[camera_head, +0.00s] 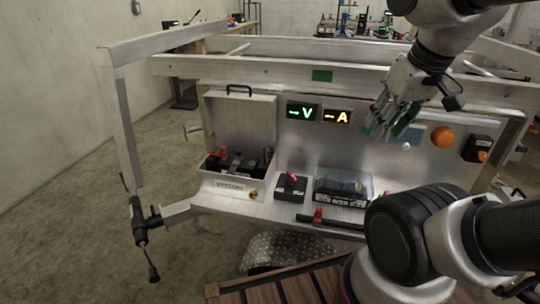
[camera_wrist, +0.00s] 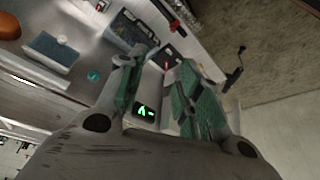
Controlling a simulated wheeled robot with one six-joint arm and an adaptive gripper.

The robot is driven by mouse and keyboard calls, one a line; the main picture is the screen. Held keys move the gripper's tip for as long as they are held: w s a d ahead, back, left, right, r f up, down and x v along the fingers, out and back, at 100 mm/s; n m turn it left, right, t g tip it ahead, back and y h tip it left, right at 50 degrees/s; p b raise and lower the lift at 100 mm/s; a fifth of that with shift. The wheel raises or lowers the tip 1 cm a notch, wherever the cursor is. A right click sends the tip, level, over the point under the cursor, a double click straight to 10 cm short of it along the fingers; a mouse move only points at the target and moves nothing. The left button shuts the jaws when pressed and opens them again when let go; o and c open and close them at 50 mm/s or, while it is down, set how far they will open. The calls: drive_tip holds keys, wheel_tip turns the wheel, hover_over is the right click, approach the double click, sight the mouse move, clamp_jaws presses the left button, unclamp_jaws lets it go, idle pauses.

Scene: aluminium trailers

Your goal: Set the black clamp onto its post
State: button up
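My gripper (camera_head: 388,122) is raised in front of the upright metal panel, at the right of the V and A displays. In the wrist view its green-padded fingers (camera_wrist: 160,82) are spread, with nothing seen held between them. A small black block (camera_head: 291,190) with a red piece on top sits on the shelf, below and left of my gripper. It may carry the post, but I cannot make out a post. Dark, clamp-like shapes (camera_head: 250,160) lie with red pieces in the open bin (camera_head: 229,183) at left. I cannot tell which is the black clamp.
A clear tray (camera_head: 343,190) with dark contents stands right of the block. A black bar (camera_head: 340,224) with a red piece lies along the shelf's front edge. The panel carries lit displays (camera_head: 302,112), an orange knob (camera_head: 442,137) and a black box (camera_head: 477,148).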

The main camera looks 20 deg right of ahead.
drive_tip(key=shift+s+d+f, duration=0.1)
drive_tip(key=shift+d, duration=0.15)
drive_tip(key=c, duration=0.3)
drive_tip(key=f, duration=0.1)
drive_tip(key=d+f+m+g, duration=0.2)
drive_tip(key=f, duration=0.1)
drive_tip(key=shift+w+d, duration=0.25)
drive_tip(key=shift+w, duration=0.05)
clamp_jaws()
drive_tip(key=w+a+f+m+g+y, duration=0.1)
drive_tip(key=w+f+m+y, duration=0.2)
drive_tip(key=f+m, duration=0.25)
drive_tip(key=w+a+f+m+g+y, duration=0.1)
drive_tip(key=w+f+m+y, duration=0.35)
drive_tip(key=f, duration=0.25)
drive_tip(key=w+a+f+m+t+y, duration=0.1)
drive_tip(key=w+m+t, duration=0.5)
drive_tip(key=w+m, duration=0.7)
wheel_tip(320, 180, down, 2)
drive_tip(key=shift+w+f+t+y, duration=0.1)
drive_tip(key=shift+w+t+y, duration=0.3)
drive_tip(key=shift+w, duration=0.85)
drive_tip(key=shift+a, duration=0.1)
